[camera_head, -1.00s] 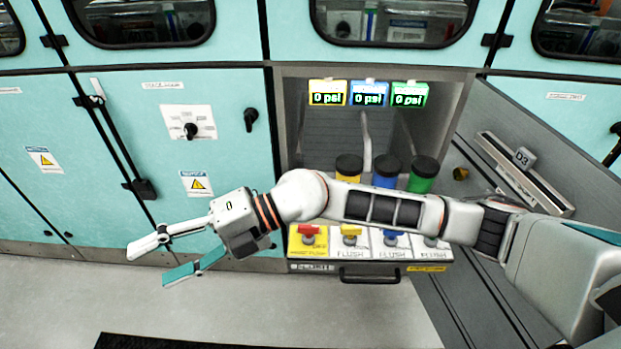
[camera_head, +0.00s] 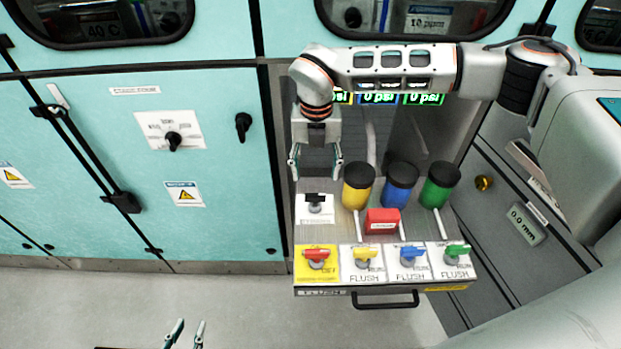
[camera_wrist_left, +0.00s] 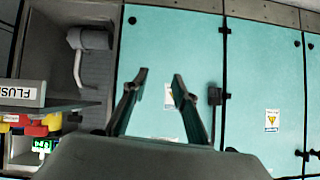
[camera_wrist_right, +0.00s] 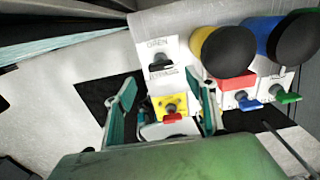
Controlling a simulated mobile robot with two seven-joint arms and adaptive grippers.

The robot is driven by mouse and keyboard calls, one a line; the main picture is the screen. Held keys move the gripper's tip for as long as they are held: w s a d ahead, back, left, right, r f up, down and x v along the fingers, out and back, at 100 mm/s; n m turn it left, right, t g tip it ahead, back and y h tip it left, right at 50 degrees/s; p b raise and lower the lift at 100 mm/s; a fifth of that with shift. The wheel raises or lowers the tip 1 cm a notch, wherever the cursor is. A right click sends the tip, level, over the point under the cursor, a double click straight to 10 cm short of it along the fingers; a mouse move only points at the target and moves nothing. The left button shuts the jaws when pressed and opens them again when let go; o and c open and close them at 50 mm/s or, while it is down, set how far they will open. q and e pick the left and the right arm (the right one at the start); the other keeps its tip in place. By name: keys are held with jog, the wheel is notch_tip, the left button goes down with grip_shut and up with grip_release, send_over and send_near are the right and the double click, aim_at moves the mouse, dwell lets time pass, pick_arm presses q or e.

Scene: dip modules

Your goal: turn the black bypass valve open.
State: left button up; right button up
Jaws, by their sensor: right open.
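The black bypass valve (camera_head: 315,201) is a small dark handle on a white label plate at the left of the pull-out panel. It also shows in the right wrist view (camera_wrist_right: 160,62), with "OPEN" printed beside it. My right gripper (camera_head: 316,176) is open and empty, pointing down just above and behind the valve, apart from it. In the right wrist view its fingertips (camera_wrist_right: 160,80) lie on either side of the valve's plate. My left gripper (camera_head: 191,323) is at the bottom edge of the head view, open and empty, low in front of the cabinets.
Yellow (camera_head: 357,190), blue (camera_head: 398,188) and green (camera_head: 438,188) black-capped bottles stand right of the valve. A red block (camera_head: 382,222) is in front of them. Red (camera_head: 316,256), yellow, blue and green flush valves line the front, above a black drawer handle (camera_head: 385,303).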

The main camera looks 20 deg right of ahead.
aim_at(315, 195)
jog(key=f, duration=0.1)
jog(key=s+f, duration=0.1)
jog(key=f, duration=0.1)
jog(key=shift+f, duration=0.3)
jog(key=f, duration=0.3)
jog(key=shift+w+f, duration=0.1)
jog(key=shift+w, duration=0.1)
jog(key=shift+f, duration=0.4)
pick_arm(q)
jog(key=shift+s+f, duration=0.5)
jog(key=shift+s, duration=0.15)
jog(key=shift+s+f, duration=0.2)
pick_arm(e)
jog(key=c, duration=1.1)
